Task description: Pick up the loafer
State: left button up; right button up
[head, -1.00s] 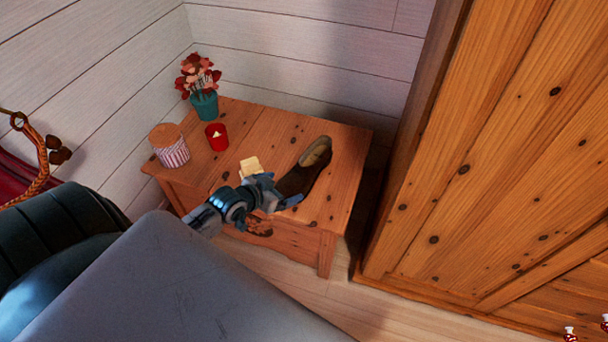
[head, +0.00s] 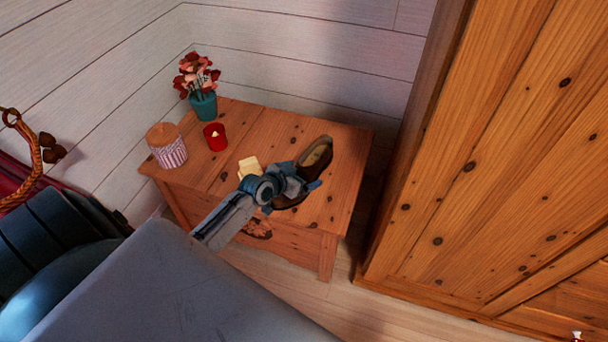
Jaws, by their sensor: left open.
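The brown loafer (head: 318,154) lies on the wooden bedside table (head: 342,200), its opening toward the back right. My left gripper (head: 307,178) is open over the middle of the loafer and hides part of it. Its fingers appear on either side of the shoe; whether they touch it I cannot tell. The toe end of the loafer shows below the gripper. My right gripper is not in view.
A cream block (head: 249,166) sits close beside my left gripper. A tall wooden wardrobe (head: 480,150) stands right of the table.

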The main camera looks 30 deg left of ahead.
pick_arm(q)
jog(key=c, duration=1.2)
jog(key=shift+c, duration=0.5)
jog(key=shift+r, duration=0.2)
